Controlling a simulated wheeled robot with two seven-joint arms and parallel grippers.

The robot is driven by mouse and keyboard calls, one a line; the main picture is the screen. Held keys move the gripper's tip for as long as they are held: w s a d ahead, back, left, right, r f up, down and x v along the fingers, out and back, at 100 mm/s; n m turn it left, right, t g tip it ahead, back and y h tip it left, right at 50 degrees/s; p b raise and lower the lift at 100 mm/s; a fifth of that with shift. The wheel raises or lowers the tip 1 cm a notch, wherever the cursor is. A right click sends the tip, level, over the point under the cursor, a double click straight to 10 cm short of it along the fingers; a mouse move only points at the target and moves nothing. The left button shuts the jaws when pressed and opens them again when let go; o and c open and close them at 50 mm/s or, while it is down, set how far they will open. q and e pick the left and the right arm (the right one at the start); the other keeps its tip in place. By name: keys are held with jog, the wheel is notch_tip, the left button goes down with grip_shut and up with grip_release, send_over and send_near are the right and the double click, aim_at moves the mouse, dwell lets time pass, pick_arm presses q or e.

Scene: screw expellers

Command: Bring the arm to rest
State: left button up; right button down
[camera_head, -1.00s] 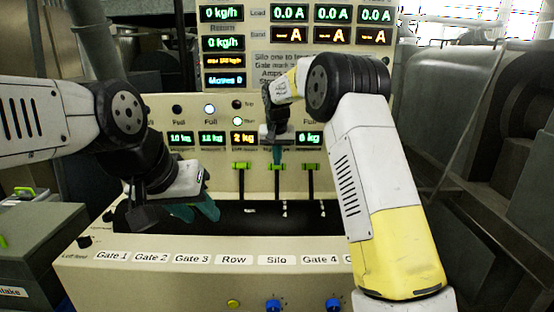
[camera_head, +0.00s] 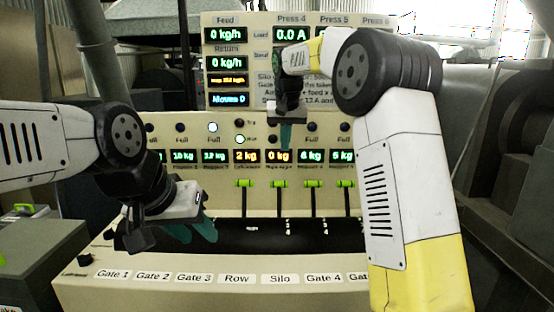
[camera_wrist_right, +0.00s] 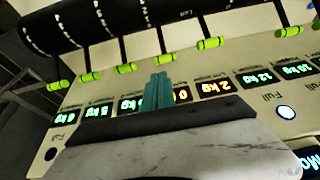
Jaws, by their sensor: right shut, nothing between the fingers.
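My right gripper (camera_head: 286,135) is shut and empty, its teal fingers pointing down in front of the row of weight displays. In the right wrist view its closed fingers (camera_wrist_right: 158,90) cover part of the orange "0" display (camera_wrist_right: 182,95). My left gripper (camera_head: 192,228) hangs low at the left, over the dark slot of the panel behind the Gate 2 and Gate 3 labels. Its teal fingers show, but their gap is hard to make out. The control panel (camera_head: 330,210) carries green-tipped levers (camera_head: 278,184) below the displays.
An upper display board (camera_head: 236,104) stands behind the panel, partly hidden by my right arm. A grey box (camera_head: 40,250) stands at the lower left. Dark machinery (camera_head: 510,170) is at the right. The labelled front ledge (camera_head: 220,290) is clear.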

jog(key=s+d+r, duration=0.1)
jog(key=s+d, duration=0.2)
jog(key=s, duration=0.3)
jog(key=s+d+r+y, duration=0.1)
jog(key=s+d, duration=0.2)
jog(key=s, duration=0.3)
jog(key=s+d+r, duration=0.1)
jog(key=s+d, duration=0.2)
jog(key=s, duration=0.3)
jog(key=s+d+f+t, duration=0.1)
jog(key=s+f, duration=0.3)
jog(key=s, duration=0.5)
jog(key=s+d+f+t+y, duration=0.1)
jog(key=s+f, duration=0.4)
jog(key=s, duration=0.4)
jog(key=shift+s+n, duration=0.3)
jog(key=shift+s, duration=0.1)
